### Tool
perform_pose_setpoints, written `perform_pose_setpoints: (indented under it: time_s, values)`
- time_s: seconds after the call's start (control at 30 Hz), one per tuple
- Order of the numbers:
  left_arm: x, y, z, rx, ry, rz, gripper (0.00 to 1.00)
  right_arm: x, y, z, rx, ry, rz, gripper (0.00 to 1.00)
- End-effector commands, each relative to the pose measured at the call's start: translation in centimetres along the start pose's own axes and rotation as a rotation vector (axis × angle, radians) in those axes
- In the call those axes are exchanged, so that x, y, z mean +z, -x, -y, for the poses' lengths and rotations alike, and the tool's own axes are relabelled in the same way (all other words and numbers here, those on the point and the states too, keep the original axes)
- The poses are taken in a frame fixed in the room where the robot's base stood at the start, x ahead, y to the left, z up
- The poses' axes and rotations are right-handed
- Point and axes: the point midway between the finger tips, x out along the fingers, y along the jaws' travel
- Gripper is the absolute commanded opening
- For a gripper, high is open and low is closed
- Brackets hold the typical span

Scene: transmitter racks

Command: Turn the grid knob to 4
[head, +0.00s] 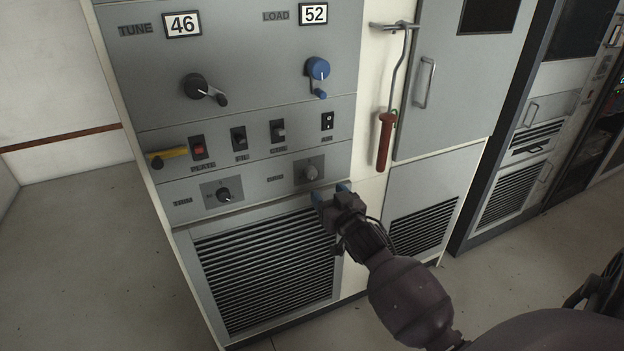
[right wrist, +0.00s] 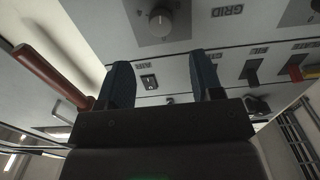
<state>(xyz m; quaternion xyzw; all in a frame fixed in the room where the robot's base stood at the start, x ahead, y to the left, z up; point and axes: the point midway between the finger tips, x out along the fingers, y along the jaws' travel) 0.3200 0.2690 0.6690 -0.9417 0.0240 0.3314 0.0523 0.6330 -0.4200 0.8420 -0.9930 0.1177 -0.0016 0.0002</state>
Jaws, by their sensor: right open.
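The grid knob (head: 310,172) is a small grey round knob on a darker grey square plate, low on the cabinet's front panel. In the right wrist view the knob (right wrist: 160,22) shows upside down at the top, beside the label GRID (right wrist: 227,11). I cannot read its setting. My right gripper (head: 331,191) is open and empty, just below and right of the knob in the head view. Its two dark blue fingers (right wrist: 163,80) are apart, with the knob beyond the gap between them and not touched. My left gripper is not in view.
Another small knob (head: 223,195) sits left on the same panel. Several switches, a yellow handle (head: 168,157), a black crank (head: 196,87) and a blue crank (head: 318,69) are above. A red-brown handle (head: 385,142) hangs to the right. A louvred vent (head: 265,270) lies below.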

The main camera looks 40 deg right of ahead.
Motion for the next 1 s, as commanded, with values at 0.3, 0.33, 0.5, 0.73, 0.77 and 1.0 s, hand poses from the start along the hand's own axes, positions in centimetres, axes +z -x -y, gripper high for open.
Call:
perform_pose_setpoints:
  time_s: [0.3, 0.33, 0.5, 0.73, 0.77, 1.0]
  values:
    - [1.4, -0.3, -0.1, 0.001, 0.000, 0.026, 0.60, 0.4, -5.3, 0.0, -0.001, 0.003, 0.005, 0.60]
    - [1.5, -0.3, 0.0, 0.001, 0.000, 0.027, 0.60, 0.4, -5.7, 0.0, -0.001, 0.003, 0.005, 0.60]
    - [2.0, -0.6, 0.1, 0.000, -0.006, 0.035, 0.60, 0.4, -7.6, 0.0, -0.001, 0.002, 0.005, 0.60]
    - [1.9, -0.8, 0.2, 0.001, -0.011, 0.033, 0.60, 0.2, -8.6, 0.0, 0.000, 0.001, 0.003, 0.60]
    - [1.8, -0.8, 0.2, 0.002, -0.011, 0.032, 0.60, 0.1, -8.6, 0.0, 0.000, 0.001, 0.002, 0.60]
    - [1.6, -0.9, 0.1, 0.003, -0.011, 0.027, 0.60, 0.1, -8.6, 0.0, 0.000, 0.001, 0.002, 0.55]
